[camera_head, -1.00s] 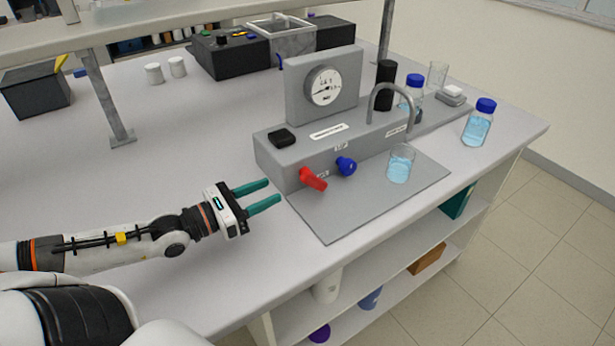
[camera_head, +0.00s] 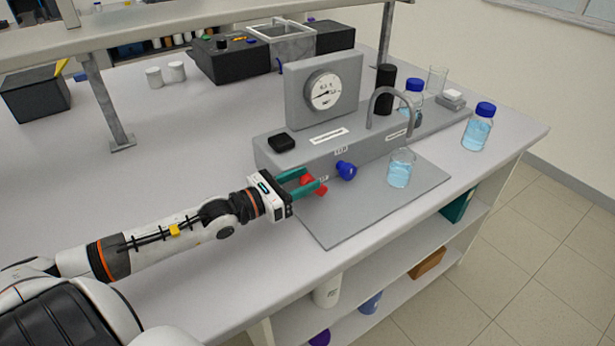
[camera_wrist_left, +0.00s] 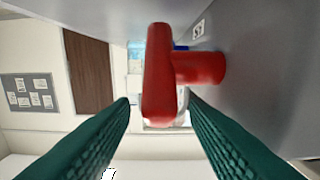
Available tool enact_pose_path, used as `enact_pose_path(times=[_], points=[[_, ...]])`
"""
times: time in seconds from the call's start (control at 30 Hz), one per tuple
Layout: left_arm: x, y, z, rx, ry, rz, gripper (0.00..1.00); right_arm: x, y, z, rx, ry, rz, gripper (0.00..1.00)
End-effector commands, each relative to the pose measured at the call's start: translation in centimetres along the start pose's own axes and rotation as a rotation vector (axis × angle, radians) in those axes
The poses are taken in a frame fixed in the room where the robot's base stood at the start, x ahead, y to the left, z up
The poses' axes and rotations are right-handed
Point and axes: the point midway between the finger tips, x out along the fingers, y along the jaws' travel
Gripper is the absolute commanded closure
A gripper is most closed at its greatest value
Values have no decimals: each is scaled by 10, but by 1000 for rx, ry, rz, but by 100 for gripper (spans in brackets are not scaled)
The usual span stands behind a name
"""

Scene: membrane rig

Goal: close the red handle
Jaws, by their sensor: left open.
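The red handle (camera_head: 320,189) is on the front of the grey rig (camera_head: 270,155), left of the blue handle (camera_head: 346,170). My left gripper (camera_head: 312,181) is open at the red handle, its teal fingers partly hiding it in the head view. In the left wrist view, the red handle (camera_wrist_left: 158,75) shows as a long bar with a short stem to the right. It lies ahead of and between the two open fingertips (camera_wrist_left: 160,100). I cannot tell whether a finger touches it. My right gripper is not in view.
A beaker of blue liquid (camera_head: 401,169) stands on the grey plate (camera_head: 345,222) under the curved spout. A gauge (camera_head: 325,91) is on the rig's upright panel. A blue-capped bottle (camera_head: 478,127) stands at the right.

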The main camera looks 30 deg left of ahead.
Motion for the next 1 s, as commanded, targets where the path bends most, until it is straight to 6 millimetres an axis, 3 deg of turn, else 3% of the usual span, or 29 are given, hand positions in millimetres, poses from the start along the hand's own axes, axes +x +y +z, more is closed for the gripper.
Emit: enact_pose_path(times=[0.2,0.57,0.8,1.0], points=[[13,0,-1,1,2,0,58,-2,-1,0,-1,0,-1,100],[15,0,0,0,0,1,58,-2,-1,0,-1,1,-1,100],[15,0,0,0,0,1,97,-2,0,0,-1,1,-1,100],[16,0,-1,2,-8,1,100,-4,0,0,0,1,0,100]])
